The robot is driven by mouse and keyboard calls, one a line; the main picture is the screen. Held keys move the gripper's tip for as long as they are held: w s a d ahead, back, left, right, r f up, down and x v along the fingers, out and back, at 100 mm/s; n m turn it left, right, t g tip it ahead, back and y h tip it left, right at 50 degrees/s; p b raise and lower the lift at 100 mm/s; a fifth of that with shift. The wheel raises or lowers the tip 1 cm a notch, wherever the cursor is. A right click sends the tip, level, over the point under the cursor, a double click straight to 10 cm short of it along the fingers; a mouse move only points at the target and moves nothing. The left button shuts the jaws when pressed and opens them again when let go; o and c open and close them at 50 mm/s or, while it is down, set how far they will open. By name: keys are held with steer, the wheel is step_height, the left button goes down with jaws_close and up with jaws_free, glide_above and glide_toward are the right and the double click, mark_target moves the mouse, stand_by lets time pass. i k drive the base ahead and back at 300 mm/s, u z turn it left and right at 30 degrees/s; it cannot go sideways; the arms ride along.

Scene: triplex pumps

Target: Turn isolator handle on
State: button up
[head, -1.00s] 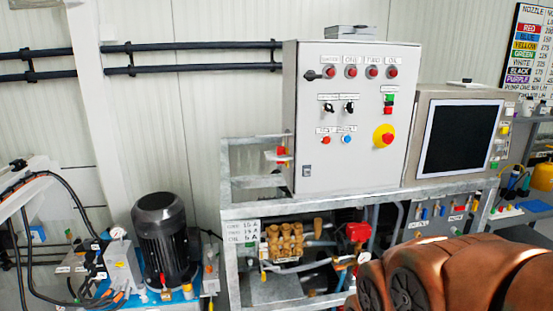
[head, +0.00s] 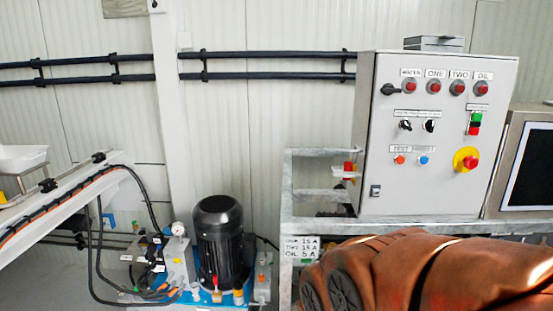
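A grey control cabinet (head: 433,140) stands on a metal frame at the right. A small red handle-like part (head: 349,170) sticks out from its left side. I cannot tell for sure which of these is the isolator handle. My copper-coloured arm fills the lower right, in front of the frame and below the cabinet. My gripper is outside the picture.
The cabinet front also carries red lamps, black selector knobs, coloured buttons and a red-on-yellow stop button (head: 466,160). A screen (head: 530,165) stands right of it. A black motor (head: 220,240) and hoses are at the lower left. Black pipes (head: 265,77) run along the wall.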

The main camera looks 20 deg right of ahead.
mark_target(348, 167)
steer(key=u, duration=0.3)
steer(key=i, duration=0.95)
